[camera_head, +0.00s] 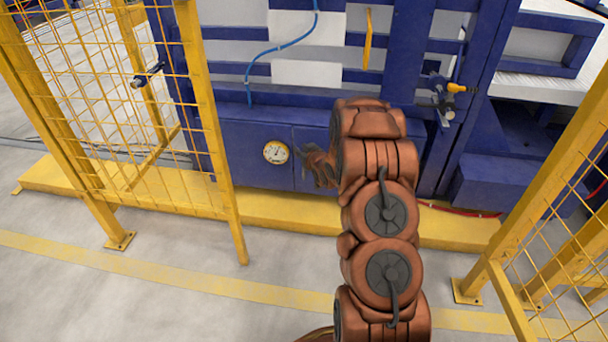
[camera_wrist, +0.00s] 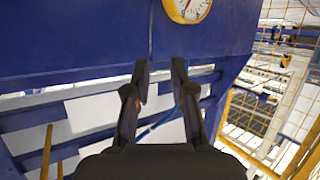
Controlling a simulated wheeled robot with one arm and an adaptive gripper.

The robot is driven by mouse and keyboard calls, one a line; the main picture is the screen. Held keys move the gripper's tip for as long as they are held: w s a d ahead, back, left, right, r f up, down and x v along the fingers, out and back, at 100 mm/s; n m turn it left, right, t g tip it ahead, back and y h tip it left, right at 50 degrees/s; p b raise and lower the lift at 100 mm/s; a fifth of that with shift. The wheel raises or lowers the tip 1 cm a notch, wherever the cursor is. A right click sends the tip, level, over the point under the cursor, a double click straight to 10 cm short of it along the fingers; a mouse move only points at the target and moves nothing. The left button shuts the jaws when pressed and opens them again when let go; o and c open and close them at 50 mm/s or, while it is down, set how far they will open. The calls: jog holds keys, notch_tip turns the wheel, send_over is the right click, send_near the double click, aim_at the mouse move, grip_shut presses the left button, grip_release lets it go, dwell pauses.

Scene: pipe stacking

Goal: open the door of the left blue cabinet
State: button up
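The left blue cabinet (camera_head: 245,150) is a low box under the blue frame, with a round white dial gauge (camera_head: 276,152) on its front. Its front looks flush and closed. A vertical seam (camera_head: 292,160) parts it from the blue panel on its right. My gripper (camera_head: 318,165) is in front of that panel, just right of the seam, partly hidden by my copper arm. The wrist view is upside down: the gauge (camera_wrist: 188,6) is at the top, and the seam (camera_wrist: 150,32) is beyond my fingers. My gripper (camera_wrist: 159,68) is open, with nothing between its fingers. Contact cannot be told.
A yellow mesh fence (camera_head: 110,110) stands close on the left, and another yellow fence (camera_head: 550,200) on the right. A yellow floor beam (camera_head: 270,209) runs along the cabinet's foot. The grey floor (camera_head: 160,290) in front is clear.

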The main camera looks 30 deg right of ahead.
jog(key=d+f+t+b, duration=0.35)
jog(key=f+b, duration=0.25)
jog(key=f, duration=0.6)
jog(key=b, duration=0.4)
send_over(304, 177)
jog(key=shift+w+d+f+m, duration=0.2)
jog(key=shift+w+f+m, duration=0.1)
jog(key=shift+f, duration=0.1)
grip_shut()
